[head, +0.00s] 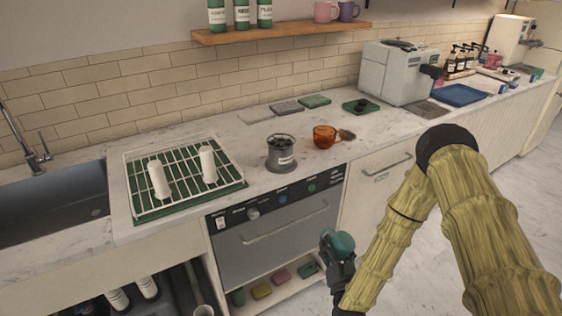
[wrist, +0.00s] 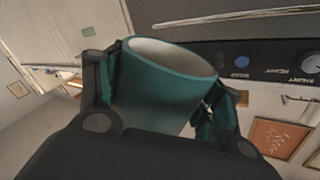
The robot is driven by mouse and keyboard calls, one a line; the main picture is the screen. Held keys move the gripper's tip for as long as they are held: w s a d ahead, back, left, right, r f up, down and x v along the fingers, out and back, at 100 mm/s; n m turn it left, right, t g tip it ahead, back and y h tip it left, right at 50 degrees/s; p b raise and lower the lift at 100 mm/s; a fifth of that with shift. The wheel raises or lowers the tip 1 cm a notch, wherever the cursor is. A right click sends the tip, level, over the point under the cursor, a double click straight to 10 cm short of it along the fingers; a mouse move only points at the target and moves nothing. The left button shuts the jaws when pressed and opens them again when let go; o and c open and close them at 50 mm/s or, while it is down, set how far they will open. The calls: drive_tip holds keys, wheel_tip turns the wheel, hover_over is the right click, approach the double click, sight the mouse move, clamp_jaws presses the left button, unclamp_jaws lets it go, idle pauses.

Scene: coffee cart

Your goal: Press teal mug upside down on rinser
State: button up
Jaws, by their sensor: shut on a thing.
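The teal mug (head: 343,242) is held between the fingers of my gripper (head: 338,258), out in front of the counter and below its top, beside the dishwasher-like unit. In the wrist view the teal mug (wrist: 160,90) sits between both fingers of my gripper (wrist: 165,100), with its pale open mouth facing away from my palm. Its handle is not clear. I cannot tell for sure which item is the rinser. A grey cylinder with a label and dark top (head: 282,153) stands on the counter above the unit.
A rack (head: 133,189) with two white cylinders lies left, near the sink (head: 50,205). A white machine (head: 395,72) and a blue tray (head: 459,95) are farther right. The shelf below the unit holds coloured items.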

drive_tip(key=n, duration=0.3)
drive_tip(key=shift+a+n+p, duration=0.1)
drive_tip(key=shift+n+p, duration=0.2)
drive_tip(key=shift+n, duration=1.2)
drive_tip(key=shift+r, duration=0.1)
